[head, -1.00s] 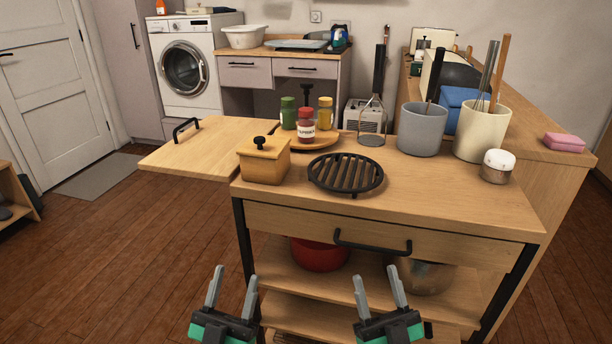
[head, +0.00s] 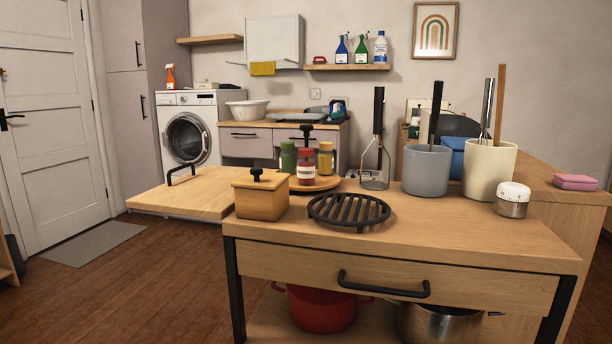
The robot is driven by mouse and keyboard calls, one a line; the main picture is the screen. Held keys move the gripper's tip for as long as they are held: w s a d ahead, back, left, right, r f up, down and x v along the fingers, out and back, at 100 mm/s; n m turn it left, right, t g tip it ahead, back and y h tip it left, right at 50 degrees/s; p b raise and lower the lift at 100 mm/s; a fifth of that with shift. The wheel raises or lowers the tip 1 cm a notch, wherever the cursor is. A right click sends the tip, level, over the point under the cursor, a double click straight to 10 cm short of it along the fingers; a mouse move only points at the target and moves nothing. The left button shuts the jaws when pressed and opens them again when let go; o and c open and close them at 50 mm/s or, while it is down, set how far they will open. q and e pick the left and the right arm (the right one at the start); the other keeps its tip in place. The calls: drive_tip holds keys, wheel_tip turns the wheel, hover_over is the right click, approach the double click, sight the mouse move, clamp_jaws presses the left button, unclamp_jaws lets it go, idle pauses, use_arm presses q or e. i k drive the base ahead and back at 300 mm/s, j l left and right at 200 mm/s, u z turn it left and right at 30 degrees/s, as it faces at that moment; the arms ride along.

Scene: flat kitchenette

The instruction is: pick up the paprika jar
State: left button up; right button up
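The paprika jar (head: 306,167) has a red lid and red contents with a pale label, its writing too small to read now. It stands upright at the front of a round wooden turntable (head: 322,184) on the wooden cart. A green-lidded jar (head: 288,157) stands to its left and a yellow-lidded jar (head: 326,158) to its right. A dark knobbed post rises behind it. Neither of my grippers is in the head view now.
A wooden box (head: 261,198) stands in front and left of the jars, and a black trivet (head: 348,211) in front and right. A masher (head: 376,150), grey crock (head: 427,170), cream crock (head: 488,168) and timer (head: 512,200) stand to the right. The cart's front right top is clear.

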sight(306, 163)
drive_tip(key=i+j+u, duration=0.4)
drive_tip(key=j, duration=0.25)
drive_tip(key=i+j+u, duration=0.35)
drive_tip(key=j, duration=0.2)
drive_tip(key=i+j+u, duration=0.8)
drive_tip(key=i+z, duration=0.3)
drive_tip(key=i+j+z, duration=0.25)
drive_tip(key=i, duration=0.2)
drive_tip(key=i+j+z, duration=0.15)
drive_tip(key=i+z, duration=0.35)
drive_tip(key=z, duration=0.3)
drive_tip(key=i+z, duration=0.2)
drive_tip(key=z, duration=0.25)
drive_tip(key=i+j+z, duration=0.15)
drive_tip(key=z, duration=0.35)
drive_tip(key=i+j+z, duration=0.2)
drive_tip(key=z, duration=0.25)
drive_tip(key=i+j+z, duration=0.15)
drive_tip(key=z, duration=0.35)
drive_tip(key=i+j+z, duration=0.25)
drive_tip(key=z, duration=0.2)
drive_tip(key=i+j+z, duration=0.1)
drive_tip(key=j+z, duration=0.25)
drive_tip(key=z, duration=0.15)
drive_tip(key=i+j+z, duration=0.1)
drive_tip(key=j+z, duration=0.8)
drive_tip(key=j, duration=0.25)
drive_tip(key=j+z, duration=0.45)
drive_tip(key=j, duration=0.3)
drive_tip(key=k+l, duration=0.05)
